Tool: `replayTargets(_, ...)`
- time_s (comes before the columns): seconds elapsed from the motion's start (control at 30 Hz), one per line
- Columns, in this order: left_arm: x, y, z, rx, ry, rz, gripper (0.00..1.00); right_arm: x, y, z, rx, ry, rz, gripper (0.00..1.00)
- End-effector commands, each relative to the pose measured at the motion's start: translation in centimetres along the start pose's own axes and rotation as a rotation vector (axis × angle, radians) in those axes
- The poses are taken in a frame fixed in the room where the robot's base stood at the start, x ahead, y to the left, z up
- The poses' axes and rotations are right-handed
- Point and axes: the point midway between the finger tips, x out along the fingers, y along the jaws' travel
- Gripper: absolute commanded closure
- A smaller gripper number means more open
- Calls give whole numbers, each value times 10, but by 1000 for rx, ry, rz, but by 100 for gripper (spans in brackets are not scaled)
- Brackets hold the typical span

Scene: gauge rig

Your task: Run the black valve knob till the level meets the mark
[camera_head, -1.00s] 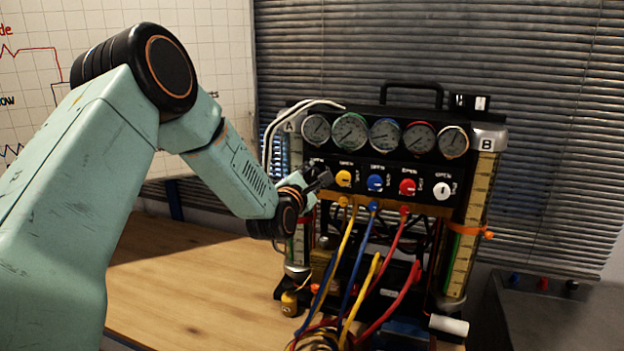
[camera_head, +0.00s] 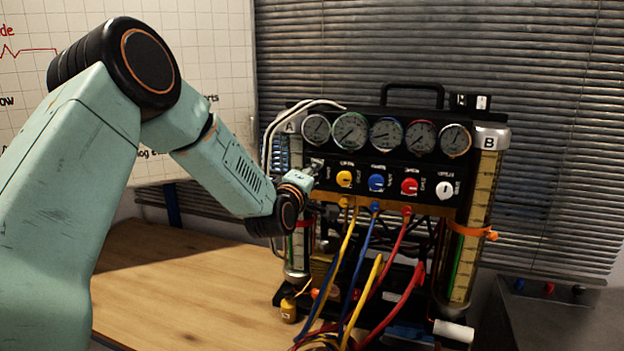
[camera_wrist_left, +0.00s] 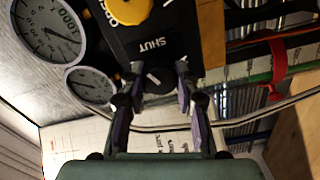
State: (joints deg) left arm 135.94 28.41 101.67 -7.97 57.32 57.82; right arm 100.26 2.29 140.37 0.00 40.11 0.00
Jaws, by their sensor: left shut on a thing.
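The black valve knob (camera_wrist_left: 158,78) with a white pointer line shows in the left wrist view, between the fingers of my left gripper (camera_wrist_left: 156,90), near a "SHUT" label. My left gripper (camera_head: 313,170) is shut on it at the left end of the valve row; in the head view the gripper hides the knob. Tube A (camera_head: 297,255) stands at the rig's left side, partly behind my wrist. In the left wrist view a red band (camera_wrist_left: 278,66) sits around a tube with a green part (camera_wrist_left: 240,84). I cannot tell the exact level against the band. My right gripper is out of view.
The rig panel (camera_head: 400,160) carries several gauges and yellow, blue, red and white knobs. Coloured hoses (camera_head: 375,270) hang in front. Tube B (camera_head: 482,190) with an orange strap (camera_head: 470,231) stands at right. The wooden table (camera_head: 180,290) is bare at left.

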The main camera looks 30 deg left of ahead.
Motion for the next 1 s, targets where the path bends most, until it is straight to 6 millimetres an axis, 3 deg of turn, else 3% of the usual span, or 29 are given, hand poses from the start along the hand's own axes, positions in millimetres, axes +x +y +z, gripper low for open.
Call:
replayTargets(0.5, -1, -3, 2, 397, -6, -7, 100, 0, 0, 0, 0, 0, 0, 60)
replayTargets(1.0, -1, -4, 2, 516, -9, -8, 100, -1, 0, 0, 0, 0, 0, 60)
